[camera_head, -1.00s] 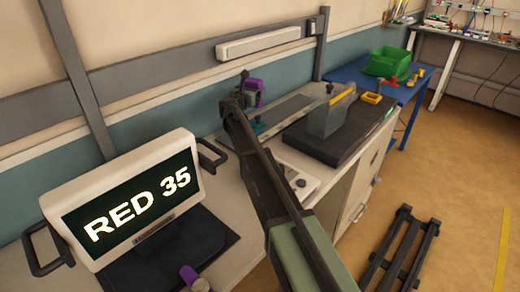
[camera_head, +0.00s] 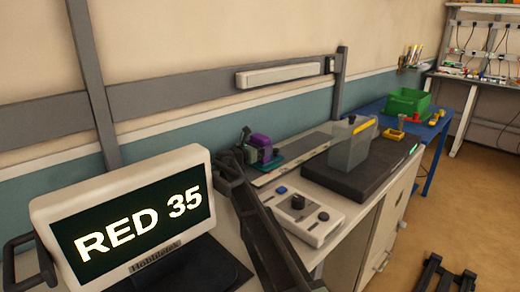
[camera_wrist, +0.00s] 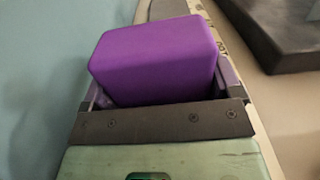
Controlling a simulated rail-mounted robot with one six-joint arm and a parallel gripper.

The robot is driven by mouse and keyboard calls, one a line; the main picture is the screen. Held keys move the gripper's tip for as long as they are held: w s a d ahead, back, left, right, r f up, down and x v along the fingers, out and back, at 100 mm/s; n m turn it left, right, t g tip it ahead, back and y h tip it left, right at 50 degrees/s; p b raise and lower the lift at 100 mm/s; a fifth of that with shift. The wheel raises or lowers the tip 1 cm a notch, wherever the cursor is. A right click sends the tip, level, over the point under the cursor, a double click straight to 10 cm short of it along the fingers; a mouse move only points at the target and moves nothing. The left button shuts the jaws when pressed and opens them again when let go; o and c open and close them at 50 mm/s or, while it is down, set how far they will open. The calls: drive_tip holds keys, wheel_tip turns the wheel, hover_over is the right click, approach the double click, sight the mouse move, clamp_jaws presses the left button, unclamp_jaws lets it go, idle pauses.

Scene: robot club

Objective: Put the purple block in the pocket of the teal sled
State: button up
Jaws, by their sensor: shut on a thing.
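The purple block (camera_head: 261,141) is at the far end of my arm in the head view, close above the teal sled (camera_head: 268,165) or touching it. I cannot tell whether it is in the sled's pocket. In the wrist view the purple block (camera_wrist: 152,58) fills the upper middle. My gripper (camera_wrist: 160,95) is shut on it, with a finger at each side. In the head view my gripper (camera_head: 250,150) is small and partly dark. The pocket is hidden behind the block and gripper. The sled cannot be made out in the wrist view.
A pale track (camera_head: 305,148) runs right from the sled to a grey upright block (camera_head: 353,147) on a dark slab (camera_head: 385,172). A control box (camera_head: 298,211) with knobs stands nearer. A RED 35 screen (camera_head: 130,225) is at left. The wall is close behind.

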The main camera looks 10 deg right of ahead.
drive_tip(key=shift+f, duration=0.15)
drive_tip(key=o, duration=0.8)
drive_tip(key=v, duration=0.7)
drive_tip(key=shift+s+a, duration=0.15)
drive_tip(key=shift+a, duration=0.05)
